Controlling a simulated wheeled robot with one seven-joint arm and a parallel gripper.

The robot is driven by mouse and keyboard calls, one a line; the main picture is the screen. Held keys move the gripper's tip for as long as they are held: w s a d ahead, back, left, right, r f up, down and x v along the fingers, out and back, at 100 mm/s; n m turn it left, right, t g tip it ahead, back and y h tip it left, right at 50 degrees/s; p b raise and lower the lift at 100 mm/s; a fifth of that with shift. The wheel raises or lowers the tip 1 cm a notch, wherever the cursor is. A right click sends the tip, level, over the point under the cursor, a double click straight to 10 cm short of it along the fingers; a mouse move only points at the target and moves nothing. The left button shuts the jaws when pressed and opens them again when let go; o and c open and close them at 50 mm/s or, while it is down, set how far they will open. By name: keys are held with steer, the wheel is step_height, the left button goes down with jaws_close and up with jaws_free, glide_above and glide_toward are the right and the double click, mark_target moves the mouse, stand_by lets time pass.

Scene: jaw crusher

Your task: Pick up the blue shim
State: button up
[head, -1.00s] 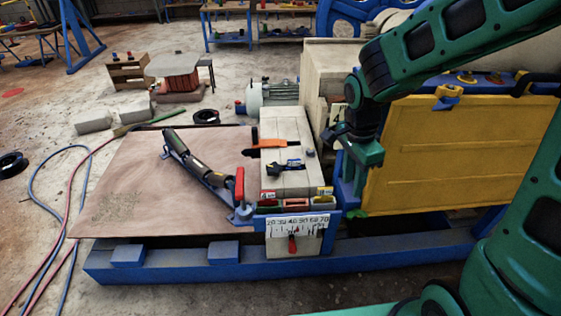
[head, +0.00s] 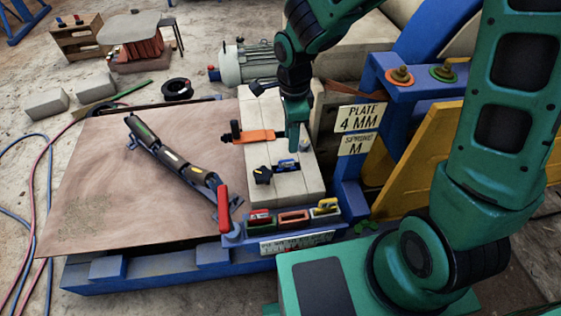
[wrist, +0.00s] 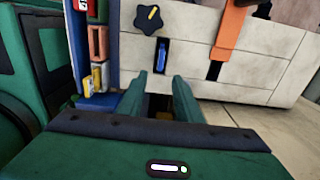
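The blue shim (head: 286,165) sits in a dark slot on top of the pale block (head: 312,182), next to a black star knob (head: 263,175). In the wrist view the blue shim (wrist: 161,56) stands in its slot just beyond my fingertips, roughly in line with the gap between them. My gripper (wrist: 160,84) is open, with its two green fingers apart and nothing between them. In the head view my gripper (head: 292,143) hangs over the block close to the shim; its fingers partly overlap each other there.
An orange bar (head: 258,136) lies across the block behind the shim. A blue tray holds red (head: 260,222), brown (head: 293,217) and yellow (head: 326,207) pieces at the block's front. A blue post with plates reading "PLATE 4 MM" (head: 359,118) stands to the right.

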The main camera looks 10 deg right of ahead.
mark_target(286, 159)
steer(key=shift+w+a+f, duration=0.1)
steer(key=shift+a+f, duration=0.1)
steer(key=shift+f, duration=1.55)
steer(key=shift+s+a+f, duration=0.1)
steer(key=shift+a+f, duration=0.05)
steer(key=shift+f, duration=1.65)
steer(key=shift+w+a+f, duration=0.1)
steer(key=shift+a+f, duration=0.1)
steer(key=shift+f, duration=1.55)
steer(key=shift+c, duration=0.6)
jaws_close()
